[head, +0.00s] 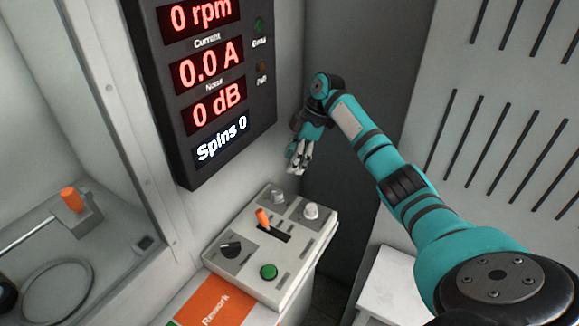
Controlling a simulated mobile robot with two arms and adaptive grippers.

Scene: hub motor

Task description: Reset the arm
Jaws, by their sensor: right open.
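My right arm, teal and black, comes in from the lower right and reaches up and left. My right gripper (298,158) hangs in the air at its far end, open and empty, with its fingers pointing down. It appears above and behind the control box, apart from it. My left gripper is out of view.
A control box (303,240) carries an orange lever (263,217), a green button (268,271) and knobs. A dark display (183,98) reads zeros. An orange Rework label (215,303) lies in front. A glazed cabinet stands left, a slotted panel (480,110) right.

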